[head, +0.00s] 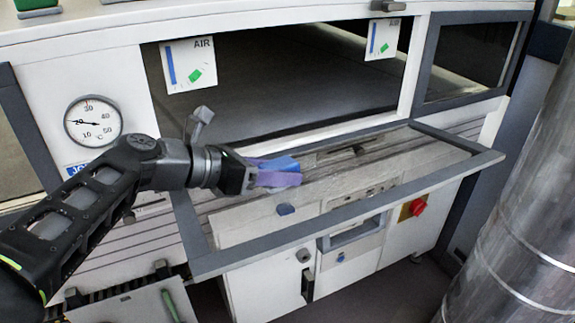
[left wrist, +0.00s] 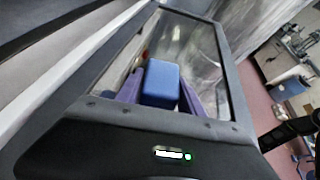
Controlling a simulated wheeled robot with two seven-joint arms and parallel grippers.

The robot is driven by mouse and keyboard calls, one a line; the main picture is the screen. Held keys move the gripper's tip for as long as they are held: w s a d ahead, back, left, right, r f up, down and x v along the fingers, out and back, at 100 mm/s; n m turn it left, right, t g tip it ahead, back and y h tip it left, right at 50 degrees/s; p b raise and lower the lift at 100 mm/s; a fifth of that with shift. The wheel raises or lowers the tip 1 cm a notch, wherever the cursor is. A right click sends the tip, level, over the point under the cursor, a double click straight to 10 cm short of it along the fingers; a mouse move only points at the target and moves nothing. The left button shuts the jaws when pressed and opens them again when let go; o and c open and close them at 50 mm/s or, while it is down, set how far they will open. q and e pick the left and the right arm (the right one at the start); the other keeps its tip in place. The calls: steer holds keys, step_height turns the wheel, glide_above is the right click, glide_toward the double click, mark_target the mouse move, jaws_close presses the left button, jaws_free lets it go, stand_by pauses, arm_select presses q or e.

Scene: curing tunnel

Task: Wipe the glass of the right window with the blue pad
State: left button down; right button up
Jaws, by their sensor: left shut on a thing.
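My left gripper (head: 286,172) has purple fingers and is shut on the blue pad (head: 283,163). The pad also shows between the fingers in the left wrist view (left wrist: 161,82). It is over the grey-framed glass flap (head: 340,238), which hangs open outward below the wide middle opening. I cannot tell whether the pad touches the glass. The right window (head: 468,56) is a dark pane in a grey frame at the upper right, well apart from the pad. My right gripper is not in view.
Two white AIR cards (head: 189,65) hang at the opening's top corners. A round dial (head: 93,121) is on the left wall. A red knob (head: 417,207) sits on the cabinet below the flap. A large metal cylinder (head: 520,220) stands at the right, with floor between.

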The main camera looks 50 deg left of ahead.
mark_target(260, 195)
arm_select(q)
steer(key=shift+s+a, duration=0.15)
steer(key=shift+s, duration=0.35)
steer(key=shift+r, duration=0.1)
steer(key=shift+s+a+p, duration=0.25)
steer(key=shift+s+p, duration=0.15)
steer(key=shift+s, duration=0.4)
steer(key=shift+s+a+f, duration=0.1)
steer(key=shift+s, duration=0.35)
steer(key=shift+s+a+f, duration=0.1)
steer(key=shift+s, duration=0.3)
steer(key=shift+d+p, duration=0.1)
steer(key=shift+p, duration=0.2)
steer(key=shift+s+d+r, duration=0.15)
steer(key=shift+d+r, duration=0.05)
steer(key=shift+d, duration=0.1)
steer(key=shift+s+d+r+p, duration=0.1)
steer(key=shift+s+d+p, duration=0.05)
steer(key=shift+d+p, duration=0.45)
